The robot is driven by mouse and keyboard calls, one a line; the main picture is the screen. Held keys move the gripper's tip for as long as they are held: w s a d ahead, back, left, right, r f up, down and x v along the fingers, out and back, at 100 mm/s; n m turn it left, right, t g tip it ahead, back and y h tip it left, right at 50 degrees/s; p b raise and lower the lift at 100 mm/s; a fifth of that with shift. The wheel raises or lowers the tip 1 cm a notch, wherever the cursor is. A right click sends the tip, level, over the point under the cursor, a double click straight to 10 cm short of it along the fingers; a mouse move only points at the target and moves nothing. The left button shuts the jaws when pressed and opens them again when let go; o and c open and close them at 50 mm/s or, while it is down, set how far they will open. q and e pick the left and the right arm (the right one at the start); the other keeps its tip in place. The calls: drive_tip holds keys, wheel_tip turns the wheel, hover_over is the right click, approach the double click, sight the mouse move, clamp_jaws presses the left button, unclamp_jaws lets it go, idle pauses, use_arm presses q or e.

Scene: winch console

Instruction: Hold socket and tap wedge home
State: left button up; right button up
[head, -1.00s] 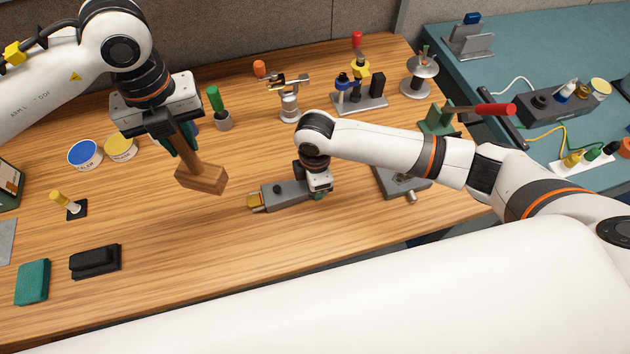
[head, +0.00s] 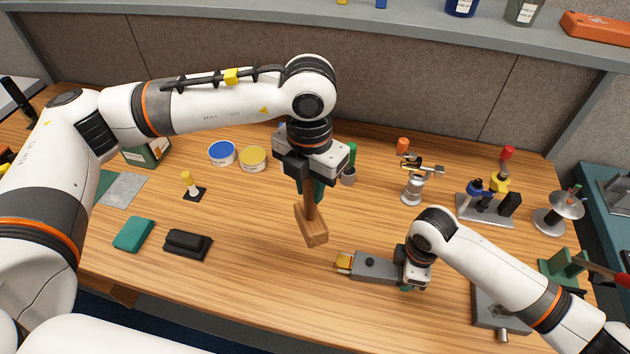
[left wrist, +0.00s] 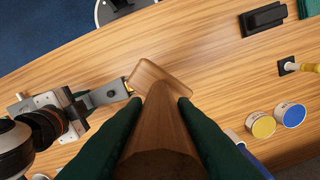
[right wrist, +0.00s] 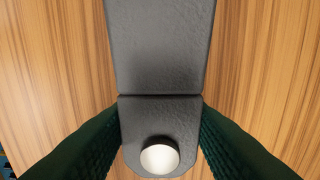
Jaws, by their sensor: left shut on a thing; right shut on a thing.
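A wooden mallet (head: 312,228) hangs head down from my left gripper (head: 311,192), which is shut on its handle. The mallet head is above the table, left of and behind the grey socket (head: 372,268). In the left wrist view the mallet (left wrist: 160,84) shows between green fingers. A yellow wedge (head: 344,261) sits at the socket's left end; how deep it sits I cannot tell. My right gripper (head: 404,280) is shut on the socket's right end. In the right wrist view the grey socket body (right wrist: 160,45) lies between the fingers, with a round pale knob near.
Blue (head: 221,152) and yellow (head: 253,158) tubs stand at the back left. A black block (head: 188,244) and a teal block (head: 133,234) lie front left. A metal clamp stand (head: 413,185) is behind the socket.

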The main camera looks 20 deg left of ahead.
sight(307, 211)
use_arm(q)
drive_tip(key=m, duration=0.2)
drive_tip(key=f+m, duration=0.1)
drive_tip(key=m, duration=0.3)
drive_tip(key=shift+f, duration=0.4)
drive_tip(key=m, duration=0.2)
drive_tip(key=f+m, duration=0.1)
drive_tip(key=m, duration=0.3)
drive_tip(key=shift+a+f+m, duration=0.15)
drive_tip(key=shift+f+m, duration=0.15)
drive_tip(key=shift+f, duration=0.05)
drive_tip(key=m, duration=0.2)
drive_tip(key=f+m, duration=0.1)
drive_tip(key=m, duration=0.3)
drive_tip(key=shift+f, duration=0.35)
drive_tip(key=m, duration=0.2)
drive_tip(key=f+m, duration=0.1)
drive_tip(key=m, duration=0.3)
drive_tip(key=shift+a+f, duration=0.15)
drive_tip(key=shift+f, duration=0.1)
drive_tip(key=shift+s+f+m, duration=0.1)
drive_tip(key=shift+f+m, duration=0.2)
drive_tip(key=shift+f, duration=2.75)
